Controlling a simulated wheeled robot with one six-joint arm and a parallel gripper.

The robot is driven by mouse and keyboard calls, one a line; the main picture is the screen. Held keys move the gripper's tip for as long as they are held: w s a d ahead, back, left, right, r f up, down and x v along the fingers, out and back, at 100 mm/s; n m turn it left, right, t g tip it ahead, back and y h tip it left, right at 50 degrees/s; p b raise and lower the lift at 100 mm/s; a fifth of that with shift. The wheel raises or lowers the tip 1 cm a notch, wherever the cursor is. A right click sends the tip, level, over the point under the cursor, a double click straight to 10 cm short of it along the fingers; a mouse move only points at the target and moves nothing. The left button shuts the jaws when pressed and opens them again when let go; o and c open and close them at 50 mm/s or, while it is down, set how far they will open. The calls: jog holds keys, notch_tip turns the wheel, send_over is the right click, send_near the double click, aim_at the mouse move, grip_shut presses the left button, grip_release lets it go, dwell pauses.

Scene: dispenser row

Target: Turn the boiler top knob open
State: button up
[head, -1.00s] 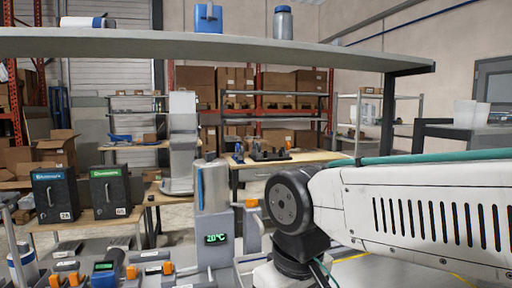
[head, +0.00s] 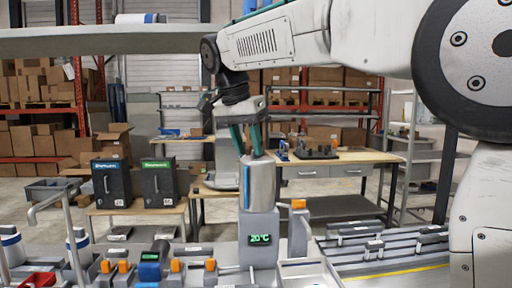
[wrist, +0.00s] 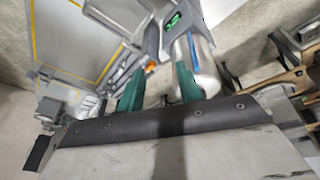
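The boiler (head: 260,185) is a silver cylinder with a blue strip on a grey base, with a green display (head: 260,239) reading 20°C. It also shows in the wrist view (wrist: 203,70). My gripper (head: 250,155) points down from above, its two green fingers at the boiler's top edge. The fingers are apart with a visible gap. In the wrist view my gripper (wrist: 160,72) has one finger overlapping the boiler and the other off to its side. I cannot make out the top knob, and contact cannot be told.
An orange-topped grey unit (head: 299,230) stands right of the boiler. Several orange-handled fittings (head: 122,267) and a bent metal pipe (head: 70,225) are at left. A shelf (head: 100,40) runs overhead at left. An open tray (head: 308,272) lies in front. Two black boxes (head: 112,184) (head: 158,184) stand behind.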

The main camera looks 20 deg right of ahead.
jog(key=w+a+r+m, duration=0.1)
jog(key=w+a+m, duration=0.2)
jog(key=w+a, duration=0.4)
jog(key=shift+h, duration=0.4)
jog(key=w+d, duration=0.2)
jog(key=d, duration=0.1)
jog(key=w+d, duration=0.1)
jog(key=d, duration=0.3)
jog(key=w+d, duration=0.2)
jog(key=d, duration=0.2)
jog(key=shift+w+d+r, duration=0.1)
jog(key=shift+w+r, duration=0.05)
jog(key=shift+w, duration=0.15)
jog(key=x, duration=0.3)
jog(key=shift+w+d+f, duration=0.15)
jog(key=shift+d+f, duration=0.05)
jog(key=shift+d, duration=0.1)
jog(key=shift+w+d+f, duration=0.15)
jog(key=shift+d+f, duration=0.05)
jog(key=shift+f, duration=0.5)
grip_shut()
